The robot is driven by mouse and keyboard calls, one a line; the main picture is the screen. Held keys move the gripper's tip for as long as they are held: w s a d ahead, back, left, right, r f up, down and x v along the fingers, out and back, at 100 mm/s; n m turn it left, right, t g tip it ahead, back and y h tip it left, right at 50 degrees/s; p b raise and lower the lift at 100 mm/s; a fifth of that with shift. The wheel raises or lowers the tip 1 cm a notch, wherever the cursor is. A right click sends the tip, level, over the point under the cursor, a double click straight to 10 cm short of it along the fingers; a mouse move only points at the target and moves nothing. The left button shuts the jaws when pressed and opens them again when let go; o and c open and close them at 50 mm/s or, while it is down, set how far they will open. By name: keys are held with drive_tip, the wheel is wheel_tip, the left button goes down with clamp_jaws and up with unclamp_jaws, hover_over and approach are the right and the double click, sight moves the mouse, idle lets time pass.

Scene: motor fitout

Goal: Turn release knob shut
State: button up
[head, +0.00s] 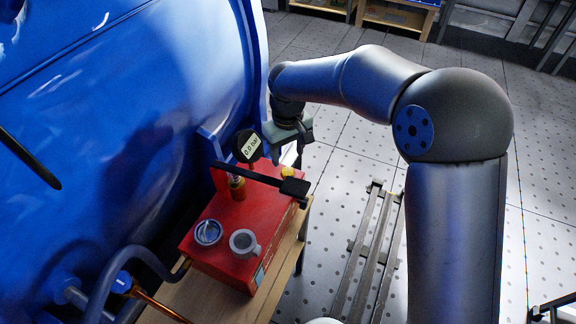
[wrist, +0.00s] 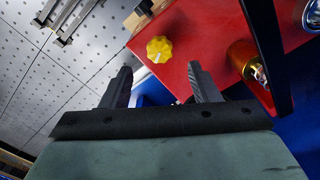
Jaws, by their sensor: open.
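The release knob (wrist: 159,49) is a small yellow fluted knob on top of the red box (wrist: 200,30). In the head view the yellow knob (head: 288,172) sits at the box's far right corner, partly hidden near the black bar. My gripper (wrist: 160,75) is open and empty, with its two dark fingers apart. In the wrist view the knob lies just beyond the fingertips, between their lines, and apart from them. In the head view my gripper (head: 288,157) is close to the knob, above the far end of the red box (head: 222,222).
A black bar (head: 260,181) with a wide end crosses above the box. A gauge (head: 249,148) reading 0.0 bar and a brass fitting (head: 236,188) stand beside it. A blue round part (head: 208,232) and a grey ring (head: 244,243) are at the front. A big blue tank (head: 130,110) is left.

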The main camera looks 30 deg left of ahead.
sight(288, 171)
wheel_tip(288, 171, down, 7)
drive_tip(key=shift+r+p, duration=0.1)
drive_tip(key=shift+p, duration=0.25)
drive_tip(key=c, duration=1)
drive_tip(key=shift+o, duration=0.2)
